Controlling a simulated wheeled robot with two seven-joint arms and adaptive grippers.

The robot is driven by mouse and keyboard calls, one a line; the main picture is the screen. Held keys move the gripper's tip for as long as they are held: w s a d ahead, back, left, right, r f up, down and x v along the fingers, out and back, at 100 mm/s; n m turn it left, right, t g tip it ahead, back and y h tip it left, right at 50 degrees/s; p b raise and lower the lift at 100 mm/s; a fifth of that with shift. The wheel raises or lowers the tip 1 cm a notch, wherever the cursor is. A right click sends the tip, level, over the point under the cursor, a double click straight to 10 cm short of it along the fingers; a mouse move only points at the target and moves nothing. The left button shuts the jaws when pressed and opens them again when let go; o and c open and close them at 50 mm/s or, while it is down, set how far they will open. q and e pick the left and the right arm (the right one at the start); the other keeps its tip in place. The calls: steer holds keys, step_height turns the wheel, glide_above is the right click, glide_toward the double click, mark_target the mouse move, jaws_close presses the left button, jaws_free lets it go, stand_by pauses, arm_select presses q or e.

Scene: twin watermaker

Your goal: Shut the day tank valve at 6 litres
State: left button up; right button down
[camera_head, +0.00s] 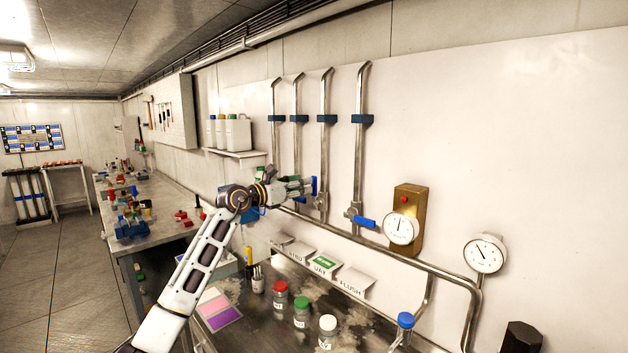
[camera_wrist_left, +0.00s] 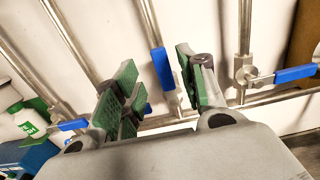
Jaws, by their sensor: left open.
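Several steel pipes run down the wall to blue-handled valves. One blue valve handle (camera_head: 314,186) stands upright on the third pipe from the left; it also shows in the wrist view (camera_wrist_left: 162,68). My left gripper (camera_head: 303,187) is open at this handle. In the wrist view, its green-padded fingers (camera_wrist_left: 157,72) stand on either side of the handle, apart from each other. The rightmost valve has a blue handle (camera_head: 365,222) lying nearly level. A card reading DAY (camera_head: 325,263) stands below on the bench. My right gripper is out of view.
A FLUSH card (camera_head: 354,281) stands beside the DAY card. Two round gauges (camera_head: 401,228) (camera_head: 484,253) are at the right, near a brass box (camera_head: 409,204) with a red button. Jars with red (camera_head: 280,287), green and white lids stand on the bench below.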

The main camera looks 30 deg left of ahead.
mark_target(314, 196)
arm_select(q)
steer(key=shift+p+x, duration=0.8)
steer(key=shift+x, duration=2.5)
steer(key=shift+d, duration=0.1)
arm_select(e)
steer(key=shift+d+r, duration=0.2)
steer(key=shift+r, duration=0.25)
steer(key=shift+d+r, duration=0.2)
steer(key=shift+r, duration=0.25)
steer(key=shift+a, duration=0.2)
arm_select(q)
steer(key=shift+c, duration=1)
jaws_close()
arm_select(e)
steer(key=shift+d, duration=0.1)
